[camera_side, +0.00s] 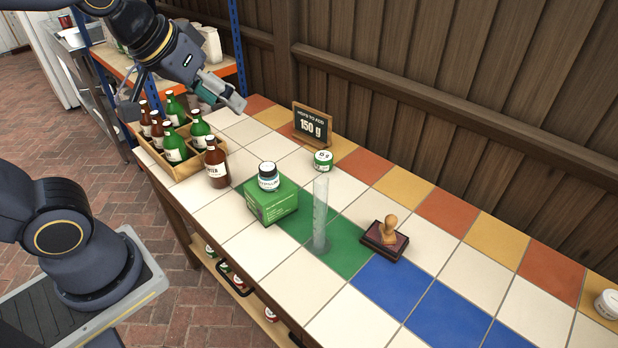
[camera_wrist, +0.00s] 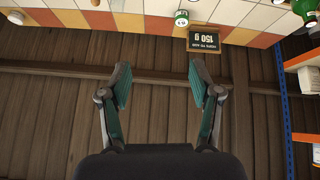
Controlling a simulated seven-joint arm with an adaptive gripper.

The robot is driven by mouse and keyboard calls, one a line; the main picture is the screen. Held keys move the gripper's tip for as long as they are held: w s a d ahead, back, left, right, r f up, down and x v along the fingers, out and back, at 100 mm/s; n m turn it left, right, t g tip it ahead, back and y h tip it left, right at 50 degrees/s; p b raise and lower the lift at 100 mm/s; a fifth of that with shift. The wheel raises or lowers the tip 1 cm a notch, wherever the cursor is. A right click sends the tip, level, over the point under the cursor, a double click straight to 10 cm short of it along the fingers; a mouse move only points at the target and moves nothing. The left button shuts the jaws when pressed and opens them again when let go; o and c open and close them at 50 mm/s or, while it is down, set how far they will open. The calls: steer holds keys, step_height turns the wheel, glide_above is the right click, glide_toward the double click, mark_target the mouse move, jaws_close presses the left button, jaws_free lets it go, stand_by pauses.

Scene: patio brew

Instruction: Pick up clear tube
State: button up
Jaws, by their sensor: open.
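The clear tube (camera_side: 320,215) stands upright on a green tile near the middle of the tiled table in the side view. It is tall, narrow and see-through. My gripper (camera_side: 238,103) is up at the back left, above the bottle crate and well away from the tube. In the wrist view my gripper (camera_wrist: 160,88) has its two fingers spread wide with nothing between them. The wrist view faces the wooden wall, and the tube is not in it.
A green box (camera_side: 270,207) with a small jar (camera_side: 268,176) on top stands left of the tube. A stamp (camera_side: 386,238) on its pad is right.

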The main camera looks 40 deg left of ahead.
steer(key=w+d+f, duration=0.4)
steer(key=w, duration=0.2)
steer(key=m+g, duration=0.3)
glide_toward(314, 183)
steer(key=x, duration=0.9)
steer(key=shift+f, duration=0.1)
steer(key=shift+t, duration=0.3)
steer(key=shift+s+d+x, duration=0.1)
steer(key=shift+x, duration=1.45)
steer(key=shift+s+d+x, duration=0.1)
steer(key=shift+x, duration=1.5)
steer(key=shift+c, duration=0.2)
jaws_close()
